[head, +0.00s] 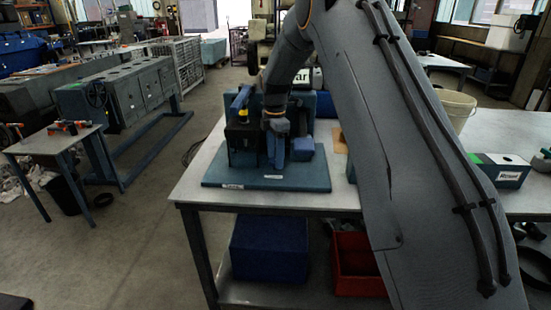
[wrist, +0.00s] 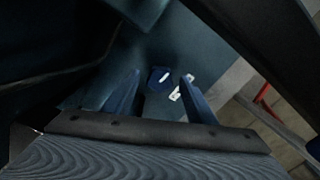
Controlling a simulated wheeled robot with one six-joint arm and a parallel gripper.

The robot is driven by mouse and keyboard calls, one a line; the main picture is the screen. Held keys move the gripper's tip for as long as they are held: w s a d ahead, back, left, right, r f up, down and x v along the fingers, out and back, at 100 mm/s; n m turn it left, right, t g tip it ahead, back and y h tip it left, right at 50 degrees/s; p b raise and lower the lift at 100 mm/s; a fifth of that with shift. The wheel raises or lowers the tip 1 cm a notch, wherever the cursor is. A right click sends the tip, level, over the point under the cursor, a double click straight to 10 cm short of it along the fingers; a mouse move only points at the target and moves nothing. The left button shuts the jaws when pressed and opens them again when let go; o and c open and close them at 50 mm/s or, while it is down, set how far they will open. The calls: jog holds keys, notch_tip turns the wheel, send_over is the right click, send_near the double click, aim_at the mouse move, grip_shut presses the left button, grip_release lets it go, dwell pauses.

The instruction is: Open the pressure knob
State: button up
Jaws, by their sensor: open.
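A blue-grey tester with a raised blue handle (head: 240,97) stands on a blue base plate (head: 215,180) on the workbench in the head view. My gripper (head: 276,150) points down at the front of the tester. In the wrist view my gripper (wrist: 160,76) is open, with a blue finger on each side. Between the fingertips shows a small blue knob with a white mark (wrist: 158,80), which appears to be the pressure knob. I cannot tell whether the fingers touch it. In the head view I cannot make out the knob.
The workbench (head: 190,195) has a bare strip left of the plate. A small grey box with a green patch (head: 505,172) and a beige bucket (head: 457,108) stand to the right. A blue bin (head: 270,248) and a red bin (head: 355,265) sit on the lower shelf.

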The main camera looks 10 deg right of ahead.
notch_tip(320, 180, up, 7)
jog(key=shift+f+b, duration=0.1)
jog(key=shift+b, duration=0.75)
